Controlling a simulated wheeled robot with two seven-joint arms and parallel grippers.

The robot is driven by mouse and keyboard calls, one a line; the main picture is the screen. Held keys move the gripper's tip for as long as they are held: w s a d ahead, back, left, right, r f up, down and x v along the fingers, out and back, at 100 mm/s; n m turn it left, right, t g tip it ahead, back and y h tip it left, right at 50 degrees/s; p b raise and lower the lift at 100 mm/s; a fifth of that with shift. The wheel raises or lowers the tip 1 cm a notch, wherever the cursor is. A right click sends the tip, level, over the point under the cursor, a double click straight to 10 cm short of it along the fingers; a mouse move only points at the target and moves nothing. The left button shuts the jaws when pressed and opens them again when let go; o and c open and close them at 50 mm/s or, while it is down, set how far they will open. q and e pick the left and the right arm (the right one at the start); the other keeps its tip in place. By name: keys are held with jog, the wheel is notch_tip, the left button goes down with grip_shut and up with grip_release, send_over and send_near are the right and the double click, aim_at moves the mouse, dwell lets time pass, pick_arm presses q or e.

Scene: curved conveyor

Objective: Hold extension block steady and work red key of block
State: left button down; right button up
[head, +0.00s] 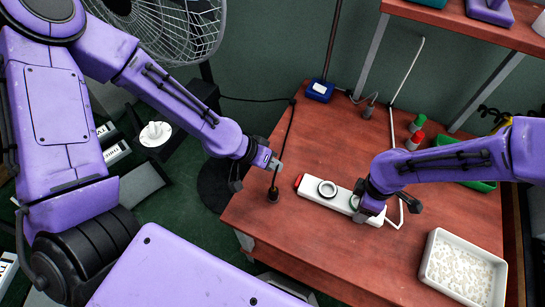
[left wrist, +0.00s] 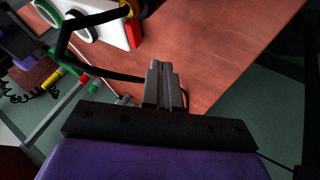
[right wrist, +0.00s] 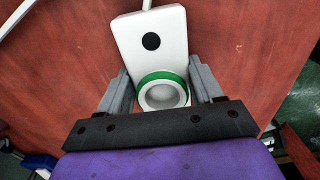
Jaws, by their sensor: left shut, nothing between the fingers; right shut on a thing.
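The white extension block (head: 338,199) lies on the red-brown table. Its red key (head: 299,181) is at its left end, and it also shows in the left wrist view (left wrist: 134,34). A white-and-black ringed socket (head: 327,189) sits near the key. My right gripper (head: 369,207) is shut on the block near its right end; in the right wrist view its fingers straddle the block (right wrist: 165,50) beside a green-ringed socket (right wrist: 162,92). My left gripper (head: 272,163) is shut and empty, above the table's left edge, left of the red key and apart from it.
A black plug (head: 273,194) on a cord stands near the table's left edge, just below my left gripper. A white tray (head: 428,270) is at the front right. Red and green bottles (head: 415,140), a blue box (head: 320,90) and a shelf (head: 470,24) are at the back. A fan (head: 160,30) stands left.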

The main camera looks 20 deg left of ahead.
pick_arm(q)
jog(key=v, duration=0.5)
jog(key=shift+r, duration=0.2)
pick_arm(e)
jog(key=shift+d, duration=0.15)
jog(key=o, duration=1.5)
jog(key=shift+c, duration=0.2)
